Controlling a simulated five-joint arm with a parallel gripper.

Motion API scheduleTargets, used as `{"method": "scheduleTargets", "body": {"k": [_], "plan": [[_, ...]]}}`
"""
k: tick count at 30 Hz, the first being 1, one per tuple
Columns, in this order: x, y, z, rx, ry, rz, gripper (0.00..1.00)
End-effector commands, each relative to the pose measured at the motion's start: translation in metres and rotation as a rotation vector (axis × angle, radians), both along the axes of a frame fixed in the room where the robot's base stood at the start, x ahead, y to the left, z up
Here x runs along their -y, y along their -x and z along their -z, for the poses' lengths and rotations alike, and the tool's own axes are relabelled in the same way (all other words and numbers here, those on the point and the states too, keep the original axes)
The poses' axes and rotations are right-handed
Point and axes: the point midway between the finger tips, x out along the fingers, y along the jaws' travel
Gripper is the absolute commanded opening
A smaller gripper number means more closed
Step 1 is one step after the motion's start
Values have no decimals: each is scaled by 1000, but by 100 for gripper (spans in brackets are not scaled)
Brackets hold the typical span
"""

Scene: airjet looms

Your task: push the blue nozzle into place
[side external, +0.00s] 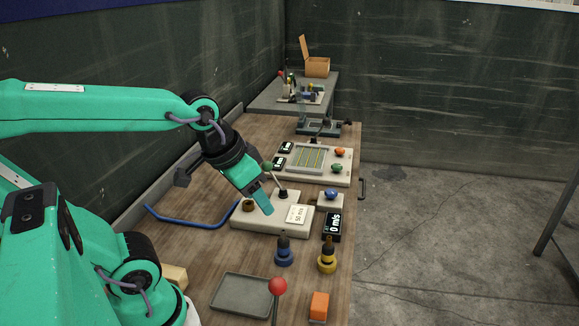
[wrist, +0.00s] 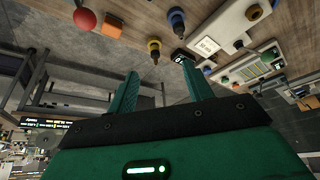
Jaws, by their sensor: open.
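The blue nozzle (side external: 284,251) stands upright on the wooden bench, in front of the white fixture block (side external: 262,222). It also shows at the top of the wrist view (wrist: 177,20). A yellow nozzle (side external: 327,256) stands to its right and also shows in the wrist view (wrist: 155,47). The block carries a brass-coloured fitting (side external: 249,205), a dark fitting (side external: 283,194) and a "50 m/s" card (side external: 296,214). My gripper (side external: 267,207) hangs above the block, behind and left of the blue nozzle. In the wrist view its fingers (wrist: 160,67) are apart, with nothing between them.
A black "0 m/s" display (side external: 332,226) and a blue knob (side external: 331,194) stand right of the block. A grey tray (side external: 240,294), red ball on a stalk (side external: 278,286) and orange block (side external: 319,306) are in front. A blue tube (side external: 190,224) lies at left.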

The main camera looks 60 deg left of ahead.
Motion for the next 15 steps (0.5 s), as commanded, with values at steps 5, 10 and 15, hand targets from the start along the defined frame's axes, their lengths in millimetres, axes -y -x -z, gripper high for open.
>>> {"method": "scheduleTargets", "body": {"k": [5,10,15], "plan": [[-7,-19,14,-74,14,-55,51],[-14,-37,31,-147,30,-111,51],[-22,-54,51,-219,44,-168,51]]}}
